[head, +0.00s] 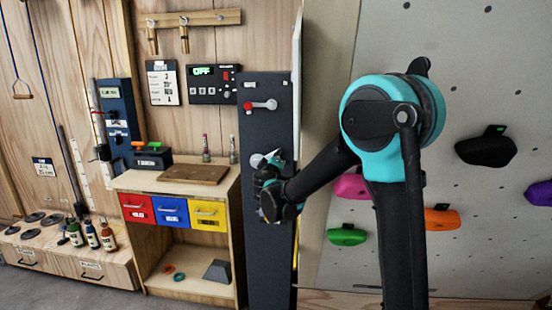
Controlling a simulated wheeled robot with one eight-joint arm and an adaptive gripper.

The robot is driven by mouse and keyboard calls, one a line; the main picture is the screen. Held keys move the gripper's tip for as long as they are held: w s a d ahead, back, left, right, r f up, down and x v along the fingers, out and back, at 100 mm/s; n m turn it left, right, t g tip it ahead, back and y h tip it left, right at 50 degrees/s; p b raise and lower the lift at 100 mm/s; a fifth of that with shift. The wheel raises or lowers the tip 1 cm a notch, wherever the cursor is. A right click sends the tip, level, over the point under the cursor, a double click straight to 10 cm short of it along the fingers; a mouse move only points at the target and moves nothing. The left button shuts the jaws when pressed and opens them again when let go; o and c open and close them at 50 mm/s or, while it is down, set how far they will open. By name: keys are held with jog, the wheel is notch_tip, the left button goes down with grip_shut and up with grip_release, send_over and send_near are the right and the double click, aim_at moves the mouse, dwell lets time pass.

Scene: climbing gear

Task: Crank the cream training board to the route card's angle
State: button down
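A pale, cream-looking board (400,35) with coloured holds fills the right of the head view and leans. A white card (163,84) in a dark frame hangs on the wood wall; its text is too small to read, and I cannot tell whether it is the route card. A dark upright post (262,250) carries a lever with a red knob (249,107) and, lower, a pale metal crank-like part (262,160). My gripper (268,180) is at that lower part, in front of the post. Its fingers are small and partly hidden, so contact and opening are unclear.
A control box (214,82) showing OFF is on the wall left of the post. A wooden cabinet (135,181) with red, blue and yellow drawers stands beside the post. Bottles (92,234) stand on a low bench at far left. My arm crosses in front of the board.

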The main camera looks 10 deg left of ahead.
jog(key=shift+w+d+r, duration=0.15)
jog(key=shift+r, duration=0.1)
jog(key=c, duration=1.3)
grip_release()
jog(key=shift+s, duration=0.2)
jog(key=shift+s, duration=3.8)
jog(key=shift+a, duration=0.2)
